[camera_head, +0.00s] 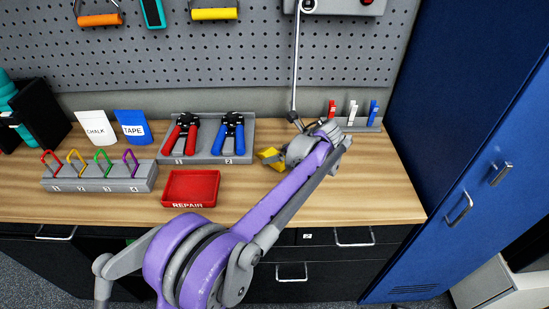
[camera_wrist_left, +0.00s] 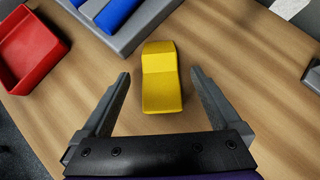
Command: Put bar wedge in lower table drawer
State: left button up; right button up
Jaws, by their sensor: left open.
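The yellow bar wedge (camera_head: 270,156) lies on the wooden table, right of the tool tray. In the left wrist view the wedge (camera_wrist_left: 161,80) lies between the two fingers of my left gripper (camera_wrist_left: 160,73). The fingers are open, one on each side of it, with a gap on both sides. In the head view my left gripper (camera_head: 285,153) is partly hidden by its own wrist, just right of the wedge. The lower table drawer (camera_head: 325,285), dark with a metal handle, appears shut under the upper drawer (camera_head: 375,238). My right gripper is not in view.
A red repair tray (camera_head: 191,188) and a grey tray (camera_head: 245,152) with red and blue pliers stand left of the wedge. A marker holder (camera_head: 366,126) and lamp stand (camera_head: 294,80) are behind. A blue locker (camera_head: 455,150) borders the right. The table's front right is clear.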

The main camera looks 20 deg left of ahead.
aim_at(274, 154)
pick_arm(q)
jog(key=x, duration=0.3)
grip_shut()
dwell(0.4)
jog(key=shift+r, duration=0.1)
